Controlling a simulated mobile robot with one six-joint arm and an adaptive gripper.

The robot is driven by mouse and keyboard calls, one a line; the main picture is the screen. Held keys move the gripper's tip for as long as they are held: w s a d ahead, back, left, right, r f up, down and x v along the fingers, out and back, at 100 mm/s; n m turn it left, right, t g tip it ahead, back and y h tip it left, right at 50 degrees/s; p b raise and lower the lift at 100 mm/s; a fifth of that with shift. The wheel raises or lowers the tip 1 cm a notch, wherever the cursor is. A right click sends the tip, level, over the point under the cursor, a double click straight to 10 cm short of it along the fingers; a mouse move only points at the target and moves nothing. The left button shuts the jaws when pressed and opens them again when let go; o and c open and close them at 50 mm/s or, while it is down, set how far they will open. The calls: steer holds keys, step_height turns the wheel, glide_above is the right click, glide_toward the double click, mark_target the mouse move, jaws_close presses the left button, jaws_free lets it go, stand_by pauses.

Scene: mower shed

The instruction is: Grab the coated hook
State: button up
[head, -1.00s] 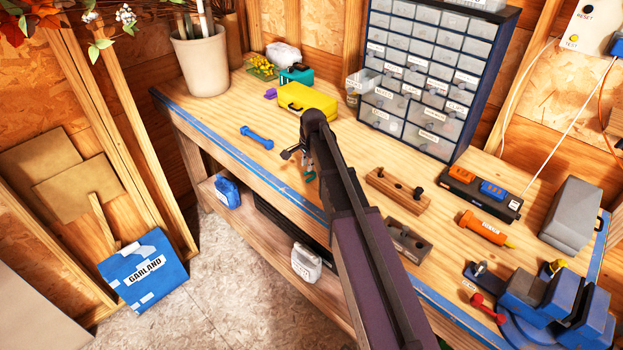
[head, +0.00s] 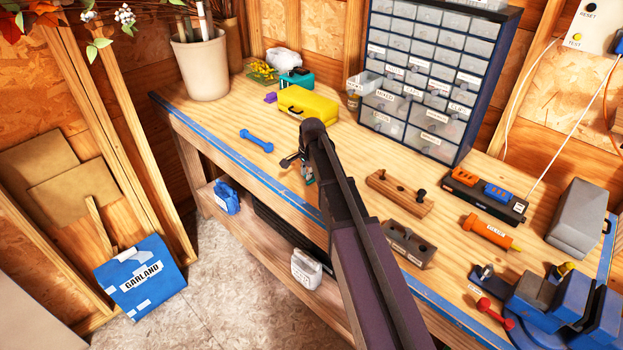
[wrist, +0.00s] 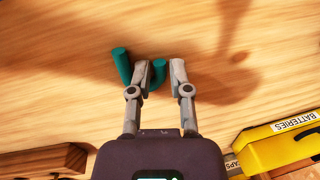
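The coated hook (wrist: 122,66) is teal and curved like a U, and lies on the wooden bench top in the wrist view. My gripper (wrist: 161,71) is open, with its two grey fingers apart. The left finger lies across the hook's bend, between its two arms. One arm of the hook shows between the fingers, and the other shows outside the left finger. I cannot tell whether a finger touches it. In the head view my gripper (head: 306,173) is low over the bench, and my arm hides most of the hook.
A yellow case (head: 307,103) and a blue dumbbell-shaped piece (head: 257,141) lie near my gripper. A wooden block (head: 399,193) and a grey block (head: 408,243) lie to the right. The drawer cabinet (head: 438,75) stands behind. The bench's front edge (head: 232,158) has blue tape.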

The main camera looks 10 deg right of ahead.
jaws_close()
steer(key=shift+r, duration=0.15)
step_height(320, 180, up, 3)
steer(key=p, duration=0.3)
steer(key=s+a+r+p, duration=0.1)
steer(key=s+a, duration=0.1)
steer(key=s, duration=0.5)
steer(key=s+a+p, duration=0.1)
steer(key=s+a, duration=0.2)
steer(key=s, duration=0.5)
steer(key=shift+r, duration=0.35)
steer(key=shift+s, duration=0.1)
